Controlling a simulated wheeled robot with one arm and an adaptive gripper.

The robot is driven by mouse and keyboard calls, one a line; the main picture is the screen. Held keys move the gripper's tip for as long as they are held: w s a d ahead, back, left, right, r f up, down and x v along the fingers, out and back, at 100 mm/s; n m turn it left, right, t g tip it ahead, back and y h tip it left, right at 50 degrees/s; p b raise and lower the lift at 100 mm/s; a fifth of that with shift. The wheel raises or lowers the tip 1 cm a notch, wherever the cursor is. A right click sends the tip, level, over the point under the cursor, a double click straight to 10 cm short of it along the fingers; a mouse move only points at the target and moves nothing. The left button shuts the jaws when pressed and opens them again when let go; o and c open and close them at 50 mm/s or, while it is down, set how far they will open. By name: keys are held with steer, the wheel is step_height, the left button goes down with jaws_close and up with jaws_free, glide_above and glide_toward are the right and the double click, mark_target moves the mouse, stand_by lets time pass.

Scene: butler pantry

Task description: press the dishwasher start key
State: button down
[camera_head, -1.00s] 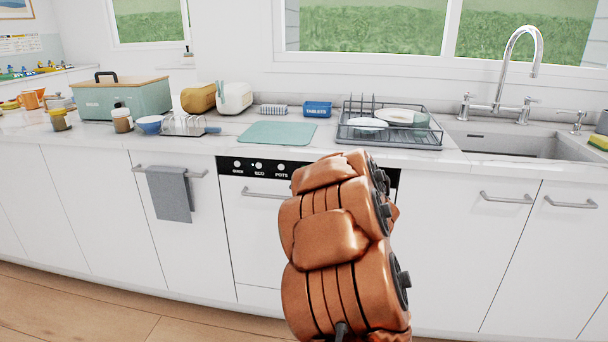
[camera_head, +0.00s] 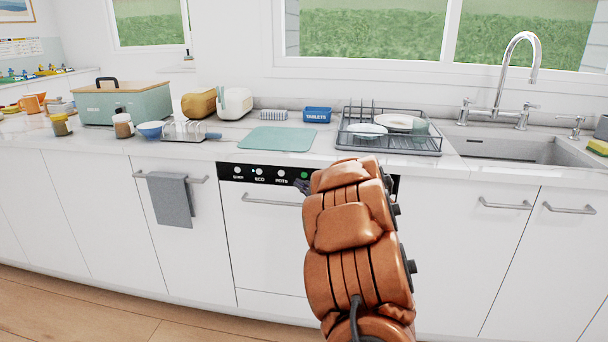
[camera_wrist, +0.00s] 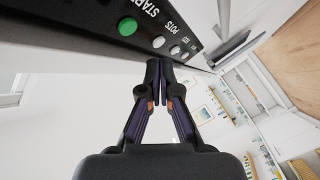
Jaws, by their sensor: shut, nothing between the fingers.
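The dishwasher (camera_head: 262,235) is white with a black control strip along its top edge. The round green key (camera_head: 304,174) sits on that strip, partly beside my arm. In the wrist view the green key (camera_wrist: 127,26) is at the upper left, next to lettering that begins "STAR". White keys run on from it, one labelled POTS (camera_wrist: 158,42). My gripper (camera_wrist: 159,66) is shut and empty, its fingertips close to the strip's edge and to one side of the green key, not over it. In the head view my gripper (camera_head: 301,186) is a small dark tip just below the green key, mostly hidden by my arm.
The dishwasher handle (camera_head: 270,200) runs below the strip. The worktop above holds a teal mat (camera_head: 277,138) and a dish rack (camera_head: 400,143) with plates. A grey towel (camera_head: 171,199) hangs on the cabinet to the left. The sink (camera_head: 520,150) is at the right.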

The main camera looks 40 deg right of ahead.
mark_target(304, 175)
steer(key=shift+w+d+p, duration=0.3)
steer(key=shift+w+d, duration=0.15)
steer(key=shift+d, duration=0.2)
steer(key=shift+w+d+p, duration=0.25)
steer(key=shift+w+d, duration=0.15)
steer(key=shift+d, duration=0.2)
steer(key=shift+w+d+r, duration=0.1)
steer(key=shift+w+d, duration=0.05)
stand_by(0.5)
steer(key=shift+w+d+p, duration=0.1)
steer(key=shift+d+p, duration=0.1)
steer(key=shift+p, duration=0.1)
